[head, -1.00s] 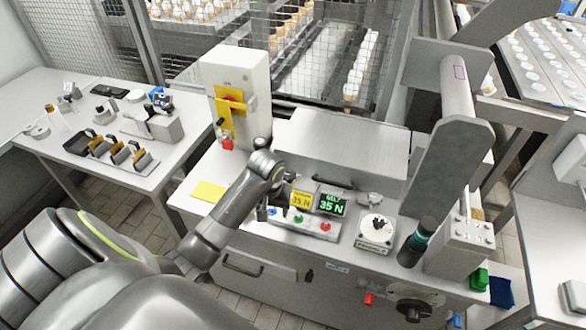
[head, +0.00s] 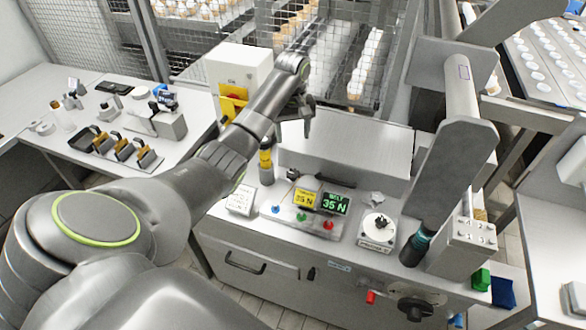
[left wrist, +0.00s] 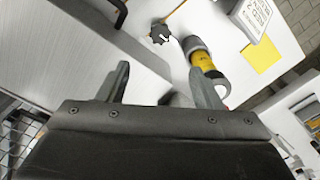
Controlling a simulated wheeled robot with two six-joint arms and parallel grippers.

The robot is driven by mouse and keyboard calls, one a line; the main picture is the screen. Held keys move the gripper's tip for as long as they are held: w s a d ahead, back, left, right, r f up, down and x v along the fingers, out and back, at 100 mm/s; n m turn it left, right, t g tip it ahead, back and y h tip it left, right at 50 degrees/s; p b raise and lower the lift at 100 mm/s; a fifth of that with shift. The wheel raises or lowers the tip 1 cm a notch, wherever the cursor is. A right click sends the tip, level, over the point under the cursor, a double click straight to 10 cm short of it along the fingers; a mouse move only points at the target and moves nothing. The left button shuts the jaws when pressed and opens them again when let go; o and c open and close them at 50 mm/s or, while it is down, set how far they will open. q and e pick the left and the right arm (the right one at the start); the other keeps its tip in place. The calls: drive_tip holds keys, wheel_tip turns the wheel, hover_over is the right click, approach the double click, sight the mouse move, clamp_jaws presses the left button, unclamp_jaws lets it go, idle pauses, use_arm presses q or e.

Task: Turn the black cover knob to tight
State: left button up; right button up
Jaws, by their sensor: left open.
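A small black star-shaped knob (left wrist: 160,34) shows in the left wrist view on the light bench top, beside the end of the pale cover (left wrist: 100,35). In the head view a small dark knob (head: 293,174) shows at the cover's front left corner, mostly too small to read. My left gripper (head: 297,120) is above the back left of the cover (head: 345,145), apart from the knob. Its two fingers (left wrist: 162,85) are spread and empty in the left wrist view, with the knob beyond them.
A yellow-and-black cylinder (head: 266,162) stands left of the knob. A panel with lit displays (head: 320,202) and coloured buttons sits in front. A white dial (head: 377,228) and a large grey machine arm (head: 447,160) are to the right. A switch box (head: 238,72) is behind.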

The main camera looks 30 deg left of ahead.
sight(293, 173)
use_arm(q)
wheel_tip(293, 173, down, 15)
drive_tip(key=shift+f, duration=0.1)
idle(0.3)
drive_tip(key=shift+c, duration=0.5)
drive_tip(key=c, duration=0.9)
